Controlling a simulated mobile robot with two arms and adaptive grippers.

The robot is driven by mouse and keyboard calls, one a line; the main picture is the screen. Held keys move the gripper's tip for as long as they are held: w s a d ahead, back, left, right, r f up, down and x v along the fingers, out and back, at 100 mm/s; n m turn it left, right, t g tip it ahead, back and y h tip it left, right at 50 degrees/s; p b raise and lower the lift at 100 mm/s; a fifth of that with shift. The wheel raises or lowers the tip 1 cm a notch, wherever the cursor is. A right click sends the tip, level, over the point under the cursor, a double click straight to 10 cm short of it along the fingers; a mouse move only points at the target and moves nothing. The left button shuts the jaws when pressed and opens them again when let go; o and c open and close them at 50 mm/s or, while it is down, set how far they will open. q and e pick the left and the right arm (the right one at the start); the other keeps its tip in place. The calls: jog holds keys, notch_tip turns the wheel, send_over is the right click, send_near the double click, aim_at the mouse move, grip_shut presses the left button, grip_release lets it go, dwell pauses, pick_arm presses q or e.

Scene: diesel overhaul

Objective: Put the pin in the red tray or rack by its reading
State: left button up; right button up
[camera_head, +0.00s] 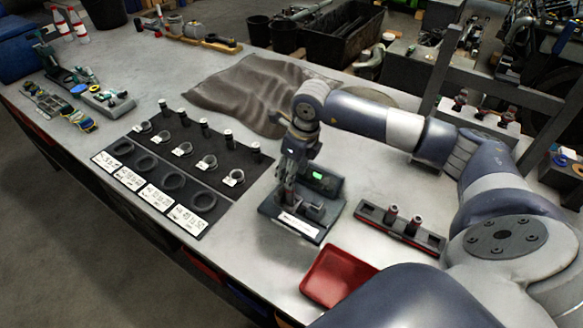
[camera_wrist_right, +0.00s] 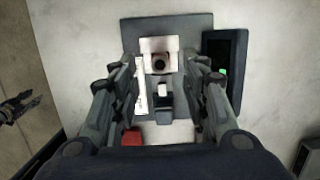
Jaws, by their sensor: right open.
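My right gripper (camera_head: 290,184) points down over the gauge stand (camera_head: 318,232) in the head view. In the right wrist view the gripper (camera_wrist_right: 162,78) is open, its fingers either side of the stand's middle. A dark round end with a reddish rim (camera_wrist_right: 160,63) sits on the stand's pale block, apparently a pin seen end-on. The gauge's display (camera_head: 318,175) is lit green, but no reading is legible. The red tray (camera_head: 338,275) is empty in front of the stand. A dark jointed shape at the wrist view's left edge may be my left gripper.
A black mat (camera_head: 222,187) with rings, pegs and white labels lies left of the stand. A brown cloth (camera_head: 240,92) lies behind. A grey frame (camera_head: 440,75) and a small stand with red-topped parts (camera_head: 482,112) are at the right.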

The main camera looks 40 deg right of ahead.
notch_tip(320, 180, down, 7)
jog(key=b, duration=0.5)
jog(key=shift+f, duration=0.15)
grip_shut()
jog(key=shift+r, duration=0.2)
jog(key=shift+r+p, duration=1.75)
jog(key=shift+r, duration=1.45)
